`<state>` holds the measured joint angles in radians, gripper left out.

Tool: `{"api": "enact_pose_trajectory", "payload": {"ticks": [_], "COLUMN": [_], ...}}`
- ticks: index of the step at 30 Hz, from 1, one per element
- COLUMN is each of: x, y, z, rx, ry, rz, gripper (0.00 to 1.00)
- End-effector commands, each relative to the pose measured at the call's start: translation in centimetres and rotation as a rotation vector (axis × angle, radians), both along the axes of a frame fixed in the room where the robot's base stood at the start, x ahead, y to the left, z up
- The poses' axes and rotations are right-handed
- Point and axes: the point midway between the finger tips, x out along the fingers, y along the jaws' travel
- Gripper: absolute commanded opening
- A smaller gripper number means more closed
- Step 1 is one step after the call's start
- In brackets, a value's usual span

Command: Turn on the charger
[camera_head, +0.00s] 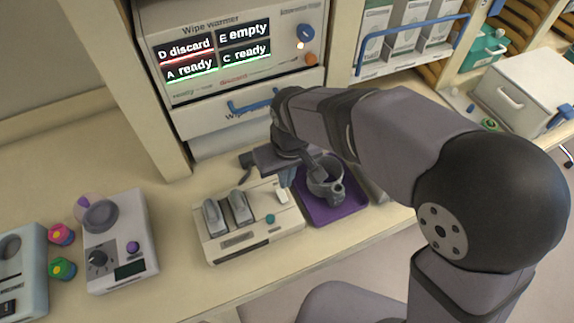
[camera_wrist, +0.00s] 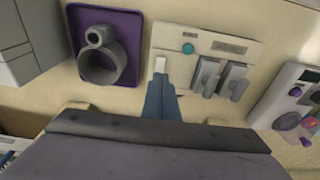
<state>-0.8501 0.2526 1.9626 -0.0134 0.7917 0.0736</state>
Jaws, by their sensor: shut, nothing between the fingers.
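The charger (camera_head: 255,243) is a cream box on the counter in the head view, with two grey upright pieces (camera_head: 239,208) in its top, a teal round button (camera_head: 270,218) and a white rocker switch (camera_head: 283,193). In the wrist view the charger (camera_wrist: 222,30) shows the switch (camera_wrist: 161,64) and the teal button (camera_wrist: 188,48). My gripper (camera_head: 286,180) is shut and empty, with its blue-grey fingertips (camera_wrist: 161,80) right by the switch. I cannot tell whether they touch it. No lit lamp on the charger is visible.
A purple tray (camera_head: 335,212) holding a grey cup-like part (camera_head: 325,178) stands right of the charger. A white device with a knob (camera_head: 120,262) stands to the left. The wipe warmer (camera_head: 240,60) with its lit display stands behind. Bare counter (camera_head: 185,285) lies in front.

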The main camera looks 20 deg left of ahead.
Motion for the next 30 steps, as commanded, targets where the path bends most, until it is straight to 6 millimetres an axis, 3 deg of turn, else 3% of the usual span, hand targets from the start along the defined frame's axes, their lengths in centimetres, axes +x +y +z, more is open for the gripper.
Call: {"api": "enact_pose_trajectory", "payload": {"ticks": [6, 12, 30], "x": [-0.4, -0.6, -0.6], "y": [-0.3, -0.6, -0.5], "z": [3.5, 5.3, 5.5], "rx": [0.004, 0.001, 0.006], "ry": [-0.003, -0.002, -0.006], "rz": [0.0, 0.001, 0.0], "gripper": [0.0, 0.0, 0.0]}}
